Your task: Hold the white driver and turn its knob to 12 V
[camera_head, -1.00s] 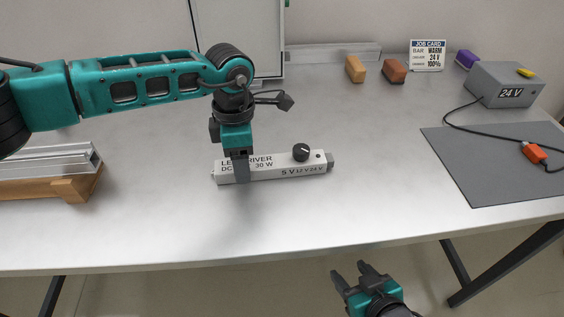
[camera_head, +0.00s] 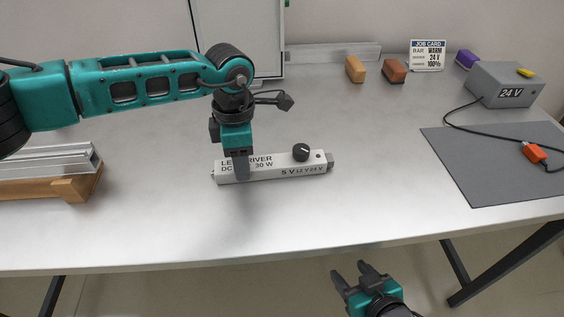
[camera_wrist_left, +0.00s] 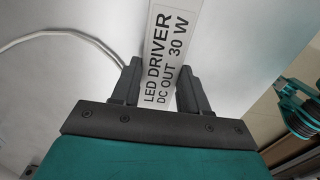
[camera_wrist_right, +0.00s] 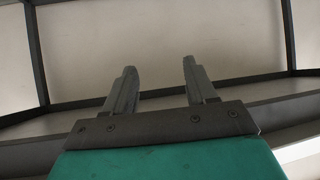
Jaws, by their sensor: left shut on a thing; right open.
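The white driver (camera_head: 275,170) lies on the table, labelled "LED DRIVER DC OUT 30 W". Its round black knob (camera_head: 301,152) stands on top near the right end, beside the 5 V, 12 V and 24 V marks; which mark it points at is too small to tell. My left gripper (camera_head: 241,176) is shut across the driver's left part. In the left wrist view its two fingers flank the driver (camera_wrist_left: 168,62) at the label. My right gripper (camera_head: 358,270) is open and empty, below the table's front edge. Its spread fingers (camera_wrist_right: 156,85) also show in the right wrist view.
A grey mat (camera_head: 500,165) lies at right with an orange connector (camera_head: 535,153) on a black cable from a grey 24 V box (camera_head: 503,86). Orange and brown blocks (camera_head: 355,69) and a job card (camera_head: 427,56) stand behind. A wooden stand (camera_head: 45,188) is at left.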

